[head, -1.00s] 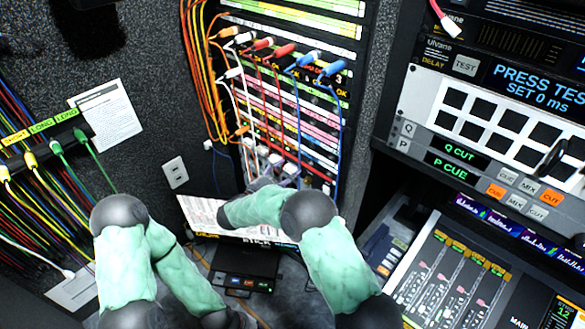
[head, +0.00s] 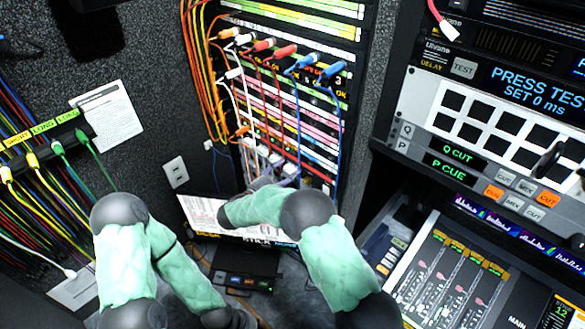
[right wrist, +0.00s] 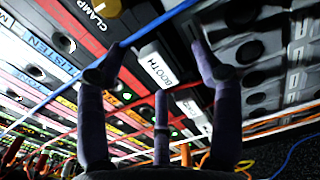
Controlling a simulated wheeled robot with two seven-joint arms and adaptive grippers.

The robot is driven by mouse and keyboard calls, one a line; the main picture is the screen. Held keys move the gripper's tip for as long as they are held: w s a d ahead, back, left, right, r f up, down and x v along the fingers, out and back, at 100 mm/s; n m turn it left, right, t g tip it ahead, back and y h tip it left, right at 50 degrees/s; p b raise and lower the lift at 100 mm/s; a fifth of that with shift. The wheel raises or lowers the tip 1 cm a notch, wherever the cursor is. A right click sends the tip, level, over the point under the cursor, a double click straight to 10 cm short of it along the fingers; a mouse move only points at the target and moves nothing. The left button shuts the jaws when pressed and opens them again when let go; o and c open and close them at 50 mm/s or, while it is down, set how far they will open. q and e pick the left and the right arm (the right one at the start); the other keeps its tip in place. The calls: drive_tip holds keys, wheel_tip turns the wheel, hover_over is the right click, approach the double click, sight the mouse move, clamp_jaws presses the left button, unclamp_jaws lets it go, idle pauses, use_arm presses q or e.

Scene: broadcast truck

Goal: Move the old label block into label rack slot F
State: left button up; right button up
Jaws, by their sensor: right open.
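My right gripper (right wrist: 158,74) is open in the right wrist view, its dark fingers spread on either side of a white block marked BOOTH (right wrist: 158,66). The fingers do not appear closed on this block, and whether they touch it is unclear. I cannot tell whether it is the old label block. In the head view my right gripper (head: 264,180) is at the lower part of the patch rack (head: 318,118), mostly hidden by my own arm. My left gripper is not clearly visible. Slot F cannot be made out.
A blue cable (right wrist: 140,36) and a red cable (right wrist: 120,106) cross close to the fingers. Grey panels with dark recesses (right wrist: 252,50) lie to the right.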

sight(289, 171)
drive_tip(key=shift+p, duration=0.35)
idle(0.5)
drive_tip(key=shift+s+f, duration=0.1)
drive_tip(key=shift+f, duration=0.05)
clamp_jaws()
drive_tip(key=shift+s+a+f, duration=0.1)
drive_tip(key=shift+v, duration=0.9)
drive_tip(key=shift+s+a+p, duration=0.15)
drive_tip(key=shift+a+p, duration=0.15)
drive_tip(key=shift+p, duration=0.05)
drive_tip(key=shift+s+a+r, duration=0.2)
drive_tip(key=shift+s+a, duration=0.2)
drive_tip(key=shift+s, duration=0.05)
drive_tip(key=shift+p+v, duration=0.4)
drive_tip(key=shift+v, duration=0.55)
